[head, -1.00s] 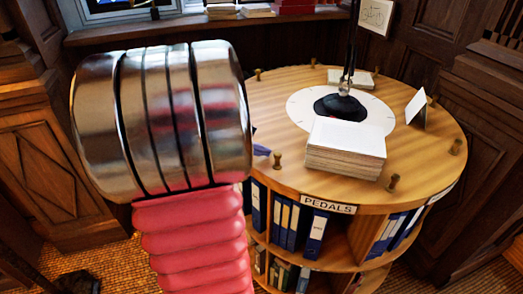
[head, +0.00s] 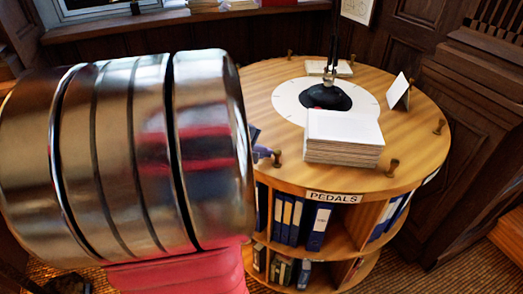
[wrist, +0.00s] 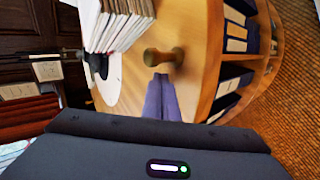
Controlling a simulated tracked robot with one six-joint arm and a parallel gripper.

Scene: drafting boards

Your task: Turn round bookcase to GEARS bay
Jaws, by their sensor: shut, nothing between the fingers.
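The round wooden bookcase (head: 262,92) stands right of centre in the head view. Its label reads PEDALS (head: 333,197), above a bay of blue binders; no GEARS label shows. Short turned pegs stand around its top rim. My gripper (head: 262,152) is shut and empty, mostly hidden behind my large metal arm link. Its purple fingertips are close to the front-left peg (head: 277,158). In the wrist view, the shut fingers (wrist: 162,80) point at that peg (wrist: 163,57), with their tips just at it; I cannot tell if they touch.
On the bookcase top are a paper stack (head: 342,138), a black lamp base (head: 326,97) on a pale dial, a folded card (head: 398,92) and an open book (head: 330,68). Dark panelling (head: 455,110) stands close behind and right.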

